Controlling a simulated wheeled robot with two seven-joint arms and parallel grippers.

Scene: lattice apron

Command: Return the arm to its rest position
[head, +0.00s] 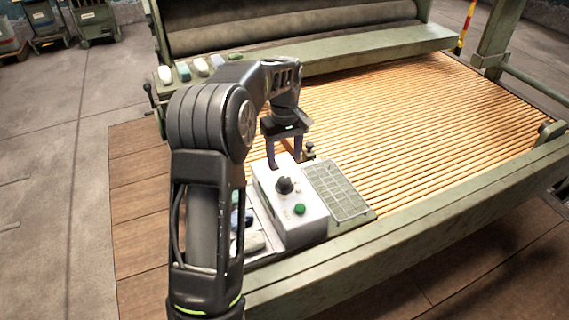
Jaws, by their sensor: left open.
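My left arm comes in from the bottom left of the head view, rises and bends at the elbow, then reaches to the right. My left gripper (284,164) points down with its two dark fingers apart and nothing visible between them. It is at the back edge of a white control box (300,218); whether the fingertips touch the box I cannot tell. The box has a black knob (284,185) and a green button (299,209) on top. My right gripper is not in view.
A slatted wooden bed (400,120) in a green frame (390,245) fills the right. A gridded panel (338,190) lies beside the box. Several small items lie on the back ledge, including a white one (201,67). Wooden floorboards (140,215) are clear at left.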

